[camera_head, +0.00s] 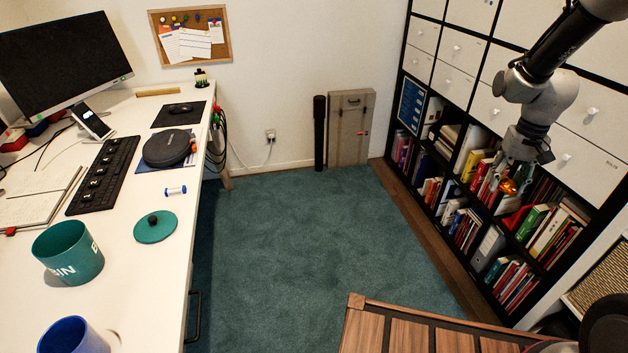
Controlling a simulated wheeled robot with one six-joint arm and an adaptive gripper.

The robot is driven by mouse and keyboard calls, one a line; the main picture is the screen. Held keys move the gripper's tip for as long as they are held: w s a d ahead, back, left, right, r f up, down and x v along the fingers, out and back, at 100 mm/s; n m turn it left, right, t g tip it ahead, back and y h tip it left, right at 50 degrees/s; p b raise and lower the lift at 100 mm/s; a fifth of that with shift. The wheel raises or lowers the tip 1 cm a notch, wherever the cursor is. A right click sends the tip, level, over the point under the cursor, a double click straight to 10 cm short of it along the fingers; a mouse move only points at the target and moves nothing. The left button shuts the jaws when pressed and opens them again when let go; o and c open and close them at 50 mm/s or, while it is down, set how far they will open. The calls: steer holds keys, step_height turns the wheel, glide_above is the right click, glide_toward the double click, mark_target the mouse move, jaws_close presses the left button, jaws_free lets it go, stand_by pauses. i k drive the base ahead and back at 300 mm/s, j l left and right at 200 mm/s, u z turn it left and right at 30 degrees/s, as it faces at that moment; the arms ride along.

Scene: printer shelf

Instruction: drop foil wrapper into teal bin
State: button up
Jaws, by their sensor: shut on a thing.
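My gripper (512,177) is in the upper right of the view, in front of the bookshelf. It is shut on a small shiny orange-copper piece, which looks like the foil wrapper (509,187). The teal bin (68,254) stands upright on the white desk at the lower left, with "BIN" lettering on its side. Its top is open, and its round teal lid (155,228) with a dark knob lies on the desk to its right. My gripper is far from the bin, across the carpeted floor.
The white desk (130,285) also holds a blue cup (72,337), a keyboard (104,174), a black round case (167,148) and a small blue-and-white item (176,190). A slatted wooden surface (400,330) is at the bottom. Green carpet (300,230) lies clear between desk and bookshelf (470,190).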

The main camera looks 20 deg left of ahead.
mark_target(89, 265)
steer(key=i+u, duration=0.25)
steer(key=u, duration=0.15)
steer(key=i+l+u, duration=0.1)
steer(key=u, duration=0.35)
steer(key=i+l+u, duration=0.2)
steer(key=u, duration=0.2)
steer(key=i+l+u, duration=0.15)
steer(key=u, duration=0.25)
steer(key=i+l+u, duration=0.2)
steer(key=u, duration=0.25)
steer(key=i+l+u, duration=0.15)
steer(key=l+u, duration=0.25)
steer(key=i+l+u, duration=0.1)
steer(key=u, duration=0.3)
steer(key=l+u, duration=0.4)
steer(key=i+l+u, duration=0.25)
steer(key=i, duration=0.2)
